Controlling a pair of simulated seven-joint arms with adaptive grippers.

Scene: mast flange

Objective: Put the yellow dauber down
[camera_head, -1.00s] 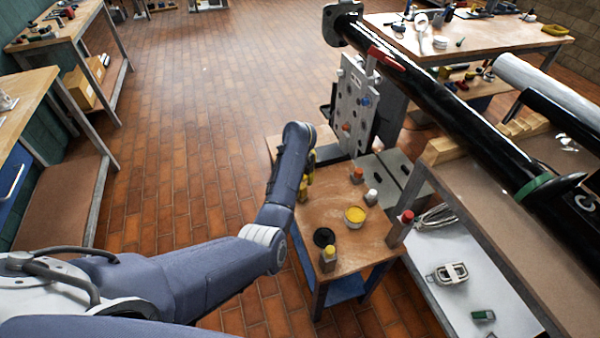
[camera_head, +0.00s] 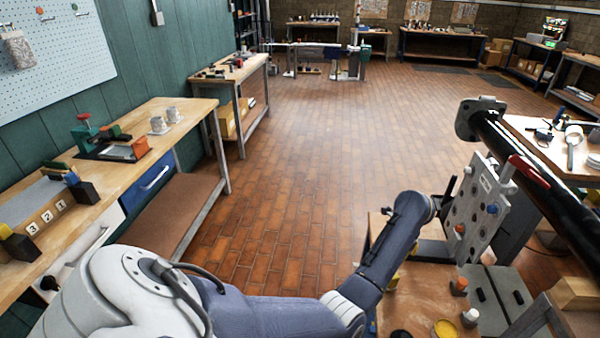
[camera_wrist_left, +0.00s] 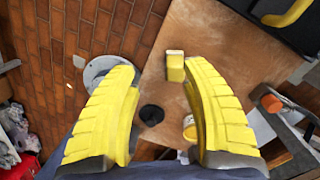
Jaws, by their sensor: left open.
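In the left wrist view, my left gripper (camera_wrist_left: 167,112) is open, its two yellow fingers wide apart. A small yellow block-shaped piece (camera_wrist_left: 175,66), which looks like the yellow dauber, stands on the wooden stand top (camera_wrist_left: 212,40) near its edge, beside the right-hand finger. I cannot tell whether they touch. Nothing is clamped between the fingers. In the head view, my forearm hides most of the gripper; a bit of yellow beside it could be finger or dauber. My right gripper is in neither view.
On the stand are a yellow paint pot (camera_head: 445,329), an orange-capped piece (camera_head: 459,285), a grey-capped piece (camera_head: 470,317) and a black disc (camera_wrist_left: 151,114). The perforated mast plate (camera_head: 474,212) and black mast (camera_head: 545,190) rise behind. Brick floor lies open left.

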